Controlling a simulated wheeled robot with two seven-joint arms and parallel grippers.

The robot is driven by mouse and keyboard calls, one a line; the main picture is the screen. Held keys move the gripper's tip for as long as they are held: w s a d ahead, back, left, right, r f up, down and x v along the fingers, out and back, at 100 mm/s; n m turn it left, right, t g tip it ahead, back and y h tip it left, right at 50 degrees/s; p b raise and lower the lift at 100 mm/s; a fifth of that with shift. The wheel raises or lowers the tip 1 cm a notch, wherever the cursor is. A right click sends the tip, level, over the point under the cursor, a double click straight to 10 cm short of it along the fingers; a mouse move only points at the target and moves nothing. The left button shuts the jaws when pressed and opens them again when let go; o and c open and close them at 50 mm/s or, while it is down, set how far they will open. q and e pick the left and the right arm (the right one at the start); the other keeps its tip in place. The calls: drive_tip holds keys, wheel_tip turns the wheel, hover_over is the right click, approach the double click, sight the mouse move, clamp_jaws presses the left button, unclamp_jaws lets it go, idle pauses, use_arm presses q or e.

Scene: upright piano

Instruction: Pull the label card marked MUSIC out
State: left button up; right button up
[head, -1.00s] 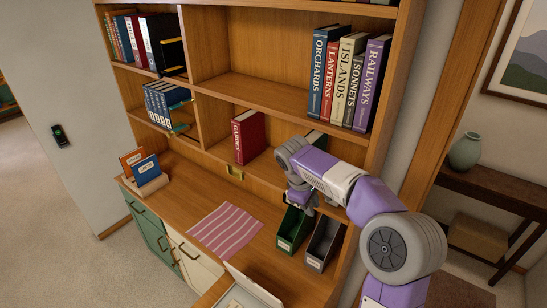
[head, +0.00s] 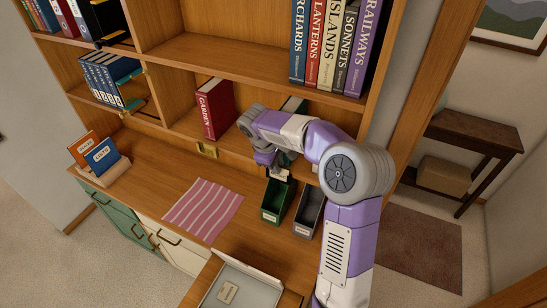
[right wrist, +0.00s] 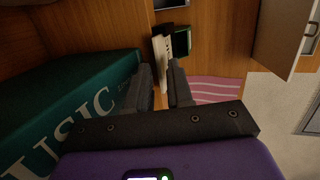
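My right gripper (head: 281,168) is just in front of the shelf, above the small green bin (head: 277,200). A cream label card (head: 281,175) shows at its fingertips. In the right wrist view, the card (right wrist: 161,50) sits between the two dark fingertips (right wrist: 162,68), which look closed on it; its lettering is too small to read. A green book (right wrist: 65,105) reading "USIC", its first letter cut off, stands close on the left there. In the head view this book (head: 293,105) is mostly hidden behind my right arm. My left gripper is not in view.
A grey bin (head: 309,210) stands beside the green one. A brass label holder (head: 207,150) is below the red GARDEN book (head: 214,110). A striped cloth (head: 203,207) lies on the desk. An open shallow tray (head: 252,282) holding a small tag is in front.

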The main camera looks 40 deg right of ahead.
drive_tip(key=shift+s+d+f, duration=0.1)
drive_tip(key=shift+s+f, duration=0.05)
drive_tip(key=shift+f, duration=0.05)
clamp_jaws()
idle(0.4)
